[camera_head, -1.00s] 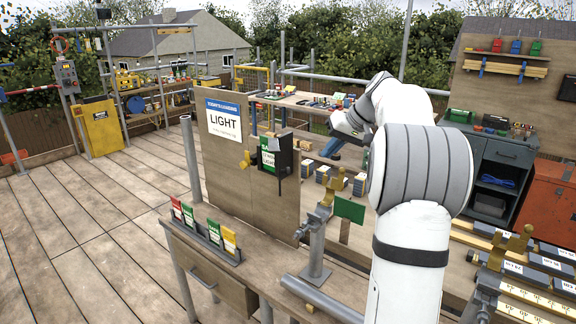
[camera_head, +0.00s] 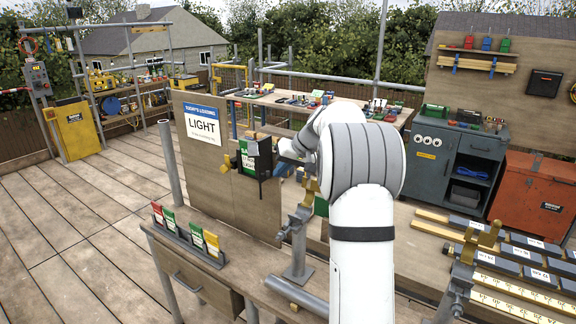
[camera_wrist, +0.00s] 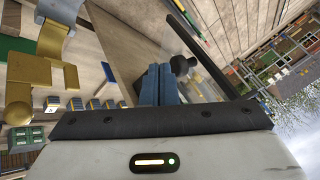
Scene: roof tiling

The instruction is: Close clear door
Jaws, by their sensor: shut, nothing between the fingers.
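The clear door shows in the wrist view as a see-through panel (camera_wrist: 145,30) with a dark edge strip and a black knob (camera_wrist: 183,65). It belongs to a black card box (camera_head: 250,155) on the upright wooden board, with a green and white card inside. In the head view my gripper (camera_head: 283,165) is just right of the box.
A brass-topped clamp post (camera_head: 300,240) stands on the bench in front of the board, close to my arm. Colored cards (camera_head: 188,230) stand in a rack at the bench's left. Slates and rulers (camera_head: 510,285) lie at right. The deck at left is clear.

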